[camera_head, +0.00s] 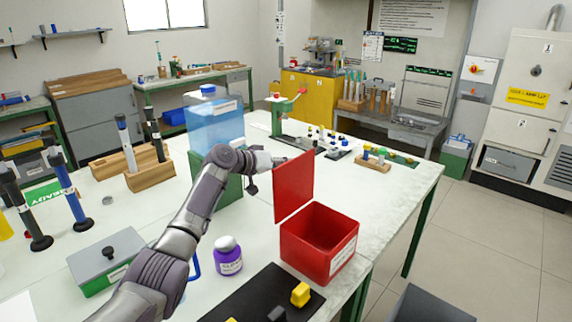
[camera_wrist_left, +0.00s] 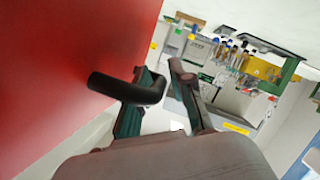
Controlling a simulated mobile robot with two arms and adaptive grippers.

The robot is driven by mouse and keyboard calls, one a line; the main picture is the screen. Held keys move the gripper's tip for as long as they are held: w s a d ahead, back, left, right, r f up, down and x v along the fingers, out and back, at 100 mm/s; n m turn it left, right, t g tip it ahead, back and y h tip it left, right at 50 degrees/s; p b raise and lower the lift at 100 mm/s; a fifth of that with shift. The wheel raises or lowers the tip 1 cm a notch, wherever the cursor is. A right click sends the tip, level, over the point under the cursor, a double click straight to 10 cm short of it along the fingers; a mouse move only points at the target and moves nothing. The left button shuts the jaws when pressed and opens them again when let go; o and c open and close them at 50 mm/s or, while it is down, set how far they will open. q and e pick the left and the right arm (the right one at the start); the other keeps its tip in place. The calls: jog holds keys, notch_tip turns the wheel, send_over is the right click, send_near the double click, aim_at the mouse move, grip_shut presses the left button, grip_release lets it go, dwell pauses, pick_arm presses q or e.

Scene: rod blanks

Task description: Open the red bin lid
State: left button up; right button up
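The red bin (camera_head: 318,250) stands open on the white table near its right edge. Its red lid (camera_head: 293,186) is raised about upright at the bin's left side, and I can see into the bin. In the left wrist view the lid (camera_wrist_left: 75,60) fills the left side, with a black bar handle (camera_wrist_left: 122,90) standing out from it. My left gripper (camera_head: 264,163) is behind the lid, partly hidden by it. In the wrist view its fingers (camera_wrist_left: 162,72) are apart, and the handle crosses in front of one finger; contact is unclear. My right gripper is not in view.
A purple-labelled bottle (camera_head: 228,256) and a grey-lidded green box (camera_head: 106,262) stand left of the bin. A black mat (camera_head: 250,300) with a yellow block (camera_head: 300,294) lies in front. A blue water container (camera_head: 215,122) stands behind my arm.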

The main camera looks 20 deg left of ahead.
pick_arm(q)
jog(key=v, duration=1.2)
dwell(0.3)
